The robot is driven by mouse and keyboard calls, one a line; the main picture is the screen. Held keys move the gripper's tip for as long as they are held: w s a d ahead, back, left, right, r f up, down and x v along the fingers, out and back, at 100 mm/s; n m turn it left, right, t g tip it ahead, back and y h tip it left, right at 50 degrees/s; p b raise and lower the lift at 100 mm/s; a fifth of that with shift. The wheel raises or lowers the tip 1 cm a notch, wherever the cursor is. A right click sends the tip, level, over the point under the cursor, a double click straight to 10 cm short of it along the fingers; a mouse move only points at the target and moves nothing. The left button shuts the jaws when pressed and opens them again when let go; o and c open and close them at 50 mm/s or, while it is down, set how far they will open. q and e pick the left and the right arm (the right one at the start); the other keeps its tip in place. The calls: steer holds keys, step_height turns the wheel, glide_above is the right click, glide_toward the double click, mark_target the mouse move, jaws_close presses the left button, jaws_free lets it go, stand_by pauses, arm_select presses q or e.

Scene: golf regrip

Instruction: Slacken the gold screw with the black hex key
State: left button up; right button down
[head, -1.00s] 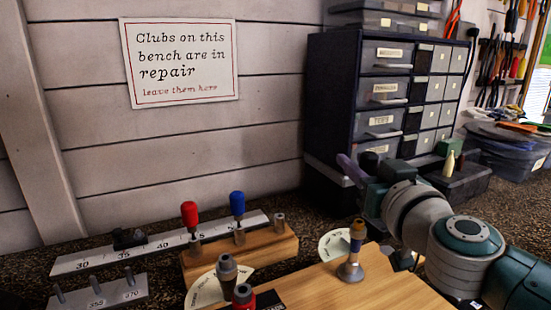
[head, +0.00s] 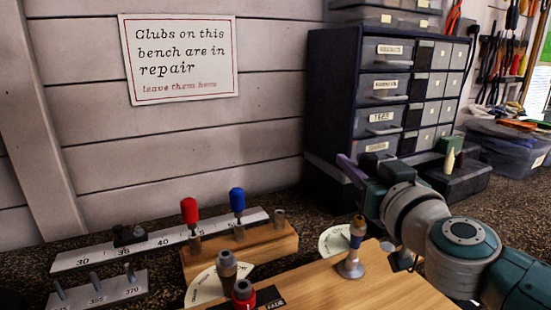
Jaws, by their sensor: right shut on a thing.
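My right gripper (head: 352,172) is at the far side of the bench, in front of the drawer cabinet. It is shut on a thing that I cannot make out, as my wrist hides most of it. I cannot clearly see the black hex key. A short post with a gold top and blue band (head: 357,232) stands on a grey foot on the wooden board; I cannot tell if the gold screw is in it. Two more posts stand nearer, one grey-brown (head: 226,270) and one with a red collar (head: 243,292). My left gripper is not in view.
A wooden rack (head: 272,246) holds a red-handled tool (head: 190,214) and a blue-handled tool (head: 237,204); its right socket (head: 279,218) looks empty. A marked scale (head: 80,260) and a pegged strip (head: 95,292) lie left. The drawer cabinet (head: 330,95) stands behind.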

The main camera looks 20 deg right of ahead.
steer(key=shift+f+b, duration=0.4)
steer(key=shift+f, duration=0.15)
steer(key=c, duration=0.5)
jaws_free()
steer(key=s, duration=0.3)
steer(key=s+a+p, duration=0.1)
steer(key=s, duration=0.2)
steer(key=s+a, duration=0.1)
steer(key=s, duration=0.2)
steer(key=shift+s+r+p, duration=0.1)
steer(key=shift+s+p, duration=0.25)
steer(key=shift+p, duration=0.05)
